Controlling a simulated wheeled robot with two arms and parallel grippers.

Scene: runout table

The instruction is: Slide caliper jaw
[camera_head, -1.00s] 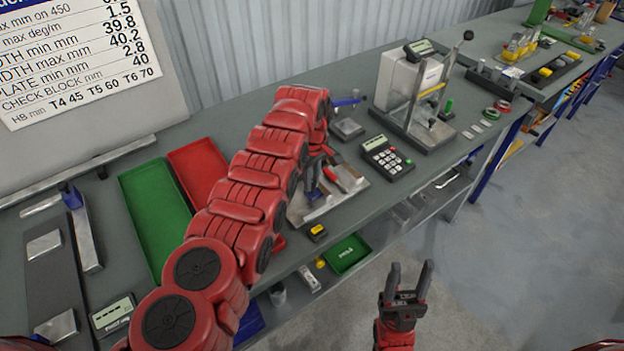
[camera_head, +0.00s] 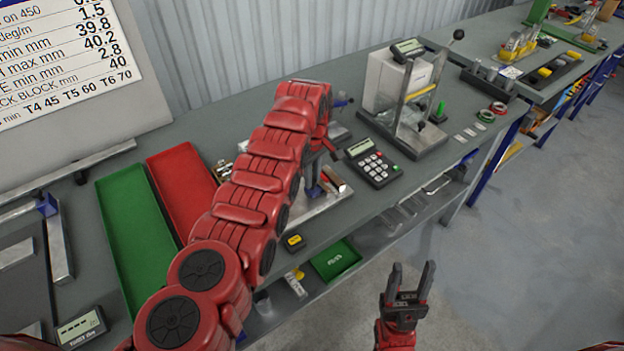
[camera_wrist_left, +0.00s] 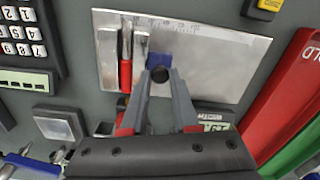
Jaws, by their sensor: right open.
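A metal plate (camera_wrist_left: 225,60) with ruler marks lies flat on the bench; its edge also shows in the head view (camera_head: 318,206). On it stands a blue slider with a dark round knob (camera_wrist_left: 160,72), which I take for the caliper jaw. A red-handled tool (camera_wrist_left: 126,70) and a silver bar lie beside it. My left gripper (camera_wrist_left: 163,80) is over the plate, its fingertips on either side of the knob; whether they press on it is unclear. In the head view my left arm hides much of this. My right gripper (camera_head: 408,285) is open and empty, over the floor in front of the bench.
A keypad device (camera_head: 372,162) and a press-like stand (camera_head: 405,100) are right of the plate. Red (camera_head: 180,185) and green (camera_head: 135,225) trays lie left. A small yellow-black device (camera_head: 293,241) is at the front edge. A green bin (camera_head: 335,260) sits below.

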